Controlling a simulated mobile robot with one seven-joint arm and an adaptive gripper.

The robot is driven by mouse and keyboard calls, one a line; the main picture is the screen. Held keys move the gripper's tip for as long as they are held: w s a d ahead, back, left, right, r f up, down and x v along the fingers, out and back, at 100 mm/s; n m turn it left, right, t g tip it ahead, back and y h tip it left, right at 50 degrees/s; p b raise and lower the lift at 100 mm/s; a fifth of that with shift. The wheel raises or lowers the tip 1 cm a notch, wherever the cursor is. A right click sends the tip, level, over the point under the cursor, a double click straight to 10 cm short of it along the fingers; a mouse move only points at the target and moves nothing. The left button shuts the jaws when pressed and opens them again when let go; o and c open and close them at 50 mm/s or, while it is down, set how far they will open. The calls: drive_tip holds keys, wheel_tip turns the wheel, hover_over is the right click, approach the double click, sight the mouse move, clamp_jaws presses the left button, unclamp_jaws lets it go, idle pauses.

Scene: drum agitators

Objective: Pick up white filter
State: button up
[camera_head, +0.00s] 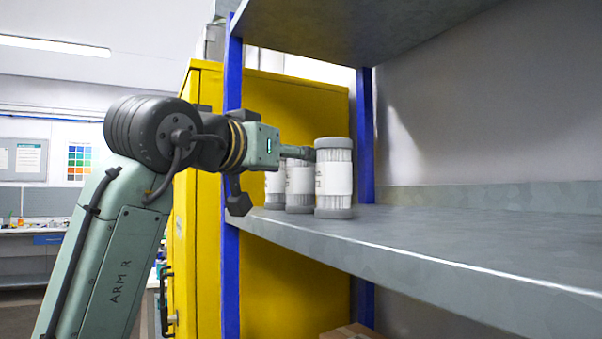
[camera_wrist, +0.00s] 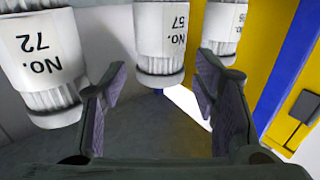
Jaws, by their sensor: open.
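Three white filters with ribbed sides and grey end caps stand in a row on the grey shelf in the head view: the front filter (camera_head: 334,178), the middle filter (camera_head: 299,187) and the rear filter (camera_head: 274,186). In the wrist view they hang upside down: one marked No. 72 (camera_wrist: 45,62), one marked No. 57 (camera_wrist: 161,42), and a third (camera_wrist: 222,30) partly behind a finger. My gripper (camera_wrist: 160,100) is open and empty. The No. 57 filter shows ahead, between its two fingers, apart from them. In the head view, the fingertips are mostly hidden near the filters' tops.
The shelf (camera_head: 440,235) is bare to the right of the filters. A blue upright (camera_head: 232,150) stands close to my wrist, and another (camera_head: 365,135) is behind. An upper shelf (camera_head: 340,30) hangs overhead. A yellow cabinet (camera_head: 206,200) stands behind the rack.

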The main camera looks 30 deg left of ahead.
drive_tip(key=w+p, duration=0.1)
drive_tip(key=w, duration=0.2)
drive_tip(key=shift+w+a+r, duration=0.1)
drive_tip(key=shift+w+r, duration=0.05)
drive_tip(key=shift+w, duration=0.05)
drive_tip(key=c, duration=0.9)
